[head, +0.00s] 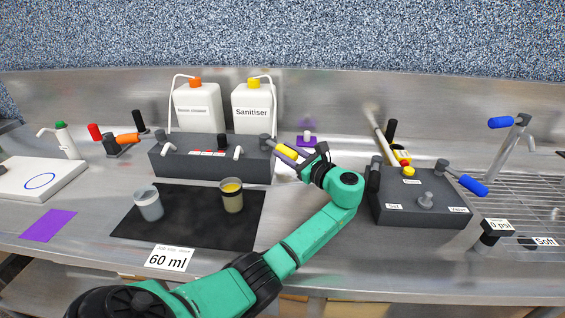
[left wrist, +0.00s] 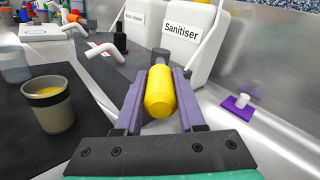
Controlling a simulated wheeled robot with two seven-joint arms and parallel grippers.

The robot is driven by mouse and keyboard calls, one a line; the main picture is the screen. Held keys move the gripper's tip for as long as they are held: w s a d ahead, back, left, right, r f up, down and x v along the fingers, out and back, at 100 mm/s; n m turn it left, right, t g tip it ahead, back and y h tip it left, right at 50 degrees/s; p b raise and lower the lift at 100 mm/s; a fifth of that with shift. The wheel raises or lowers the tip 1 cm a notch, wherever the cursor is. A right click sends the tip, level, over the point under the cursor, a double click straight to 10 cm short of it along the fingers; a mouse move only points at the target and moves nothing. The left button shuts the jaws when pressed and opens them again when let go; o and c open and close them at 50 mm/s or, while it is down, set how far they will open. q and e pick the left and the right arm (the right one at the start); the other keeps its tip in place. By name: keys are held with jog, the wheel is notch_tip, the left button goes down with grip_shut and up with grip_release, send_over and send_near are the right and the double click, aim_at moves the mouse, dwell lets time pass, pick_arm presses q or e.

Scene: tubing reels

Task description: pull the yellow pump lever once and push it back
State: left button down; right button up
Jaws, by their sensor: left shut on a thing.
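The yellow pump lever (head: 287,151) sticks out from the right end of the dark dispenser box (head: 168,164). It also shows in the left wrist view (left wrist: 161,93), lying between the two fingers. My left gripper (head: 298,155) is shut on the yellow lever. The white Sanitiser bottle (head: 252,108) with a yellow cap stands behind the box. A cup with yellow liquid (head: 231,197) stands on the black mat (head: 185,232), in front of the box. My right gripper is not in view.
A grey cup (head: 148,204) stands on the mat near the 60 ml card (head: 170,259). A dark box (head: 420,205) with a blue lever (head: 473,185) is to the right of my arm. A purple piece with a white knob (head: 307,139) is behind the gripper.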

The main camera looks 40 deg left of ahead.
pick_arm(q)
jog(key=shift+w+d+f+n+g+b, duration=0.1)
jog(key=shift+w+n+g+b, duration=0.25)
jog(key=shift+g+b, duration=0.25)
jog(key=shift+w+f+n+g+b, duration=0.1)
jog(key=shift+w+n+g+b, duration=0.2)
jog(key=shift+g+b, duration=0.25)
jog(key=shift+w+r+n+g+b, duration=0.15)
jog(key=shift+n+g+b, duration=0.1)
jog(key=shift+b, duration=0.2)
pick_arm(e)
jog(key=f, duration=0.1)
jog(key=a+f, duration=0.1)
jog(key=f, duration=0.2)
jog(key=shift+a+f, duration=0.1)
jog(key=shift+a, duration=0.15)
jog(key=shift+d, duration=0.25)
pick_arm(q)
jog(key=c, duration=0.5)
grip_release()
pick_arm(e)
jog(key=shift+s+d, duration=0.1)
pick_arm(q)
jog(key=shift+r, duration=0.1)
notch_tip(320, 180, up, 20)
jog(key=shift+b, duration=0.45)
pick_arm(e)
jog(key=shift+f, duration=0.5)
